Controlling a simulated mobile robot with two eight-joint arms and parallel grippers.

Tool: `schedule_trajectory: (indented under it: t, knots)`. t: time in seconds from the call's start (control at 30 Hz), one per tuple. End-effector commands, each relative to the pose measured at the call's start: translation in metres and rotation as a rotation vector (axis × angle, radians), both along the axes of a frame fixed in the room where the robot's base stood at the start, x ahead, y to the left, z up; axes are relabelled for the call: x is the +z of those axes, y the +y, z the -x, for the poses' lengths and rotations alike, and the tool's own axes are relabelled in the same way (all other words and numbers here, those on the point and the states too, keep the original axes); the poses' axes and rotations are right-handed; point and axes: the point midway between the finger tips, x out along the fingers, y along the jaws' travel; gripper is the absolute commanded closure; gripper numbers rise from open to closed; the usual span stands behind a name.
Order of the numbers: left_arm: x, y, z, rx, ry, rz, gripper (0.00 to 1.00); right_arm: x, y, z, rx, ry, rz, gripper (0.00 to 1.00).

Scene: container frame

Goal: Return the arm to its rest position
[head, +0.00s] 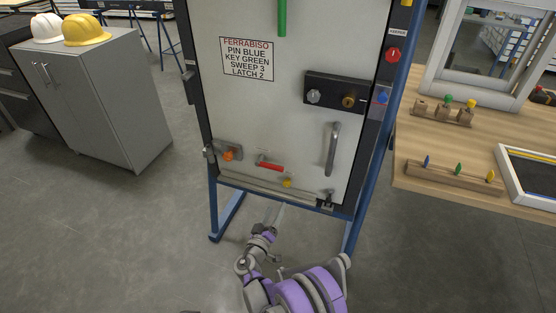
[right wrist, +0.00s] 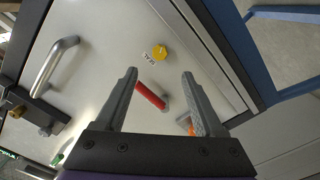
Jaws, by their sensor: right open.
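My right gripper (head: 277,212) is in front of the lower edge of the panel door (head: 240,115), with its purple and grey arm coming up from the bottom. In the right wrist view, the gripper (right wrist: 160,76) has its two grey fingers spread apart with nothing held. The red handle (right wrist: 151,96) shows between the fingers, farther off on the door. The yellow knob (right wrist: 159,52) shows just beyond the fingertips, beside a small label. My left gripper is not in view.
The door, in a blue frame (head: 215,210), carries a metal handle (head: 332,150), a black lock plate (head: 345,93) and an orange knob (head: 228,155). A wooden table (head: 410,140) with peg blocks stands right. A grey cabinet (head: 110,100) stands left. Floor between is clear.

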Motion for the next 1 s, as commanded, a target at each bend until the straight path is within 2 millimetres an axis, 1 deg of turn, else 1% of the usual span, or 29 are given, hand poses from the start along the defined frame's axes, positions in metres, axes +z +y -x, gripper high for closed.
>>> schedule_trajectory:
  t: [0.13,0.17,0.23,0.27,0.37,0.4,0.47,0.5,0.57,0.6,0.67,0.7,0.77,0.8,0.87,0.9,0.97,1.0]
  knots:
    - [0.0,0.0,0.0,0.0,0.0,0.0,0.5,0.002,-0.002,0.0,-0.004,0.004,-0.001,0.3]
    - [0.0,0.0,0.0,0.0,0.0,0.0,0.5,0.003,-0.005,-0.001,-0.009,0.009,-0.003,0.3]
    - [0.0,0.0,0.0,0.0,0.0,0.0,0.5,0.01,-0.017,-0.002,-0.028,0.033,-0.011,0.3]
    - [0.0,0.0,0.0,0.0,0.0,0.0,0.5,0.015,-0.024,-0.002,-0.041,0.048,-0.016,0.3]
    - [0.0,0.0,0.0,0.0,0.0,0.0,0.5,0.034,-0.058,0.001,-0.098,0.126,-0.044,0.3]
    - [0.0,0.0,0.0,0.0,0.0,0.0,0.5,0.042,-0.075,0.005,-0.123,0.164,-0.059,0.3]
    - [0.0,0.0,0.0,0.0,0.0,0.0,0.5,0.054,-0.099,0.013,-0.159,0.226,-0.084,0.3]
    - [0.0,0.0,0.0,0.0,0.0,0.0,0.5,0.061,-0.114,0.02,-0.181,0.267,-0.101,0.3]
    - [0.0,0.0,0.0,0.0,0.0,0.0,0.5,0.072,-0.136,0.033,-0.212,0.328,-0.129,0.3]
    - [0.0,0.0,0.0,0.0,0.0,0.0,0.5,0.077,-0.149,0.043,-0.229,0.368,-0.148,0.3]
    - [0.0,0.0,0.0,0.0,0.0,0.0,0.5,0.086,-0.168,0.061,-0.255,0.428,-0.18,0.3]
    - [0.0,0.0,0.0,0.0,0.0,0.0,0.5,0.091,-0.179,0.074,-0.267,0.468,-0.202,0.3]
    - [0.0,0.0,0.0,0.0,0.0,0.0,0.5,0.097,-0.195,0.095,-0.285,0.527,-0.238,0.3]
    - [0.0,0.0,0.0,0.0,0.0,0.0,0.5,0.101,-0.204,0.11,-0.295,0.564,-0.262,0.3]
    - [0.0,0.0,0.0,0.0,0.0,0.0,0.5,0.106,-0.215,0.134,-0.304,0.62,-0.3,0.3]
    - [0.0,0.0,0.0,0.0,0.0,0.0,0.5,0.108,-0.222,0.15,-0.308,0.656,-0.328,0.3]
    - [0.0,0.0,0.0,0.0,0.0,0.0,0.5,0.111,-0.23,0.176,-0.311,0.708,-0.369,0.3]
    - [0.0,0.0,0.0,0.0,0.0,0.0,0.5,0.112,-0.234,0.194,-0.31,0.741,-0.398,0.3]
